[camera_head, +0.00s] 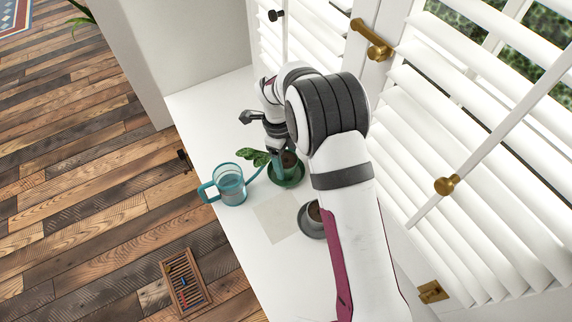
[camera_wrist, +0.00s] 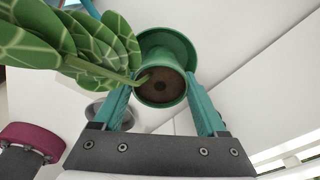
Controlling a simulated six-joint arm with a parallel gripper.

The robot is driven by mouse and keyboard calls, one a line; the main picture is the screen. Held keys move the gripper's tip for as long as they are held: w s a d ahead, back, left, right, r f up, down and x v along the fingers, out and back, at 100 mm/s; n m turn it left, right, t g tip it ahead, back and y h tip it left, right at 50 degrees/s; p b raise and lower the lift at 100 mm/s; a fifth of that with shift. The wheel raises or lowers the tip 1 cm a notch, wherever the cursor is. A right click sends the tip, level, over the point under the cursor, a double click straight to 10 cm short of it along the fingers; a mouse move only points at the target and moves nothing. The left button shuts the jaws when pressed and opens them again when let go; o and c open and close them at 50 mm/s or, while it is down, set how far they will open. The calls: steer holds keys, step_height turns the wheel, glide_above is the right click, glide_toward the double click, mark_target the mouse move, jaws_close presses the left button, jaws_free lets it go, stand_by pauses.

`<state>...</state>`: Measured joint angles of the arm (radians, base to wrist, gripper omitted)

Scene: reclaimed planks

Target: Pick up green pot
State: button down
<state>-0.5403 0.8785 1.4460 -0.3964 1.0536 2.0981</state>
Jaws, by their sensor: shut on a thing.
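The green pot (camera_wrist: 153,98) shows in the wrist view, filled with brown soil and with a patterned green-leaved plant (camera_wrist: 75,45) leaning out to the left. A green saucer (camera_wrist: 175,43) shows behind it. My gripper (camera_wrist: 158,88) has its teal fingers on either side of the pot and is shut on it. In the head view the pot (camera_head: 290,161) is partly hidden by my arm and gripper (camera_head: 280,158), over the green saucer (camera_head: 293,182) on the white surface. I cannot tell whether pot and saucer touch.
A teal glass mug (camera_head: 229,185) stands left of the pot. A grey cup (camera_head: 314,212) with brown contents sits on a dark saucer beside my arm. A pale square (camera_head: 277,218) lies between them. White shutters (camera_head: 480,130) bound the right; the surface's left edge drops to a plank floor.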

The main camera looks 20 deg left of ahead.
mark_target(286, 152)
step_height(286, 152, up, 21)
stand_by(0.6)
step_height(286, 152, down, 17)
steer(key=n, duration=0.4)
steer(key=shift+f, duration=1.7)
jaws_free()
